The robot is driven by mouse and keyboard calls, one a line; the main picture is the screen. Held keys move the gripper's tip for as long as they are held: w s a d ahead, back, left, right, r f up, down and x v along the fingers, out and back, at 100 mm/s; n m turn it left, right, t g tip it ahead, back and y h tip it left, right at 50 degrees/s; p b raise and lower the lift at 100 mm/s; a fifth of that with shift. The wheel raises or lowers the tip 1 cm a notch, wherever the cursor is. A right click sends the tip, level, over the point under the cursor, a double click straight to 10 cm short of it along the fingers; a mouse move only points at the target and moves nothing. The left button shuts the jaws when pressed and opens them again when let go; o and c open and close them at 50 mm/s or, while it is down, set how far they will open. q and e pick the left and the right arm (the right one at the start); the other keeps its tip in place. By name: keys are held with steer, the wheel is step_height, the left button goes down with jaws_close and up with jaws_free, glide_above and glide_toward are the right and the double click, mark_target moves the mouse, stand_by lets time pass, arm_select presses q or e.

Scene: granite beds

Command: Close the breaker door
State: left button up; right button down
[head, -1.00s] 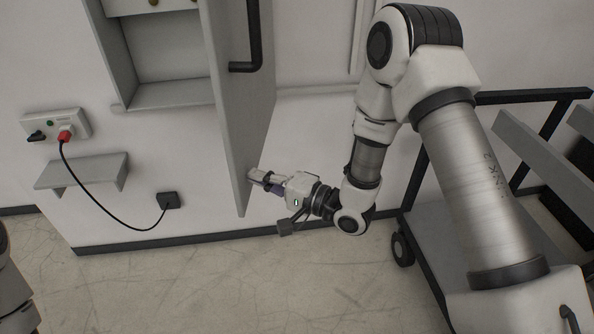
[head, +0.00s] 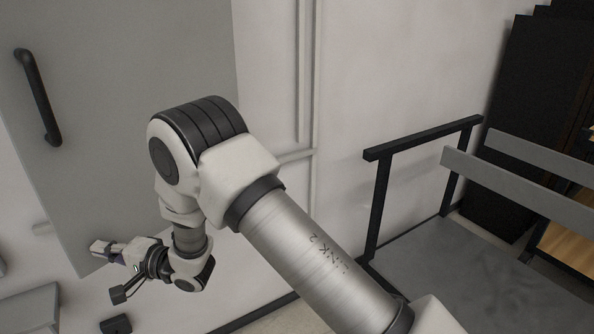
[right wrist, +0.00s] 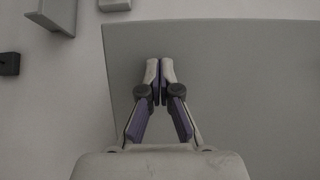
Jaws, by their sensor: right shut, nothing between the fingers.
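The breaker door (head: 130,80) is a large flat grey panel at the upper left of the head view, with a black bar handle (head: 38,97). Its face is turned broadly toward me. The box behind it is hidden, so I cannot tell whether the door is fully shut. My right gripper (head: 98,247) is closed and empty, at the door's lower left corner. In the right wrist view its fingertips (right wrist: 160,66) lie together over the door's grey face (right wrist: 250,80), near its edge; contact is unclear. My left gripper is out of view.
A grey wall shelf (head: 28,308) and a small black wall box (head: 115,324) sit at the lower left. A pipe (head: 304,75) runs up the wall right of the door. A black-framed cart (head: 424,138) with grey rails stands at the right.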

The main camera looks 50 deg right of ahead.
steer(key=w+m+t+h+b, duration=0.2)
steer(key=w+h, duration=0.3)
steer(key=w, duration=0.7)
steer(key=shift+w+m+b, duration=0.25)
steer(key=shift+m+b, duration=0.15)
steer(key=shift+m, duration=0.3)
steer(key=shift+w+a, duration=0.1)
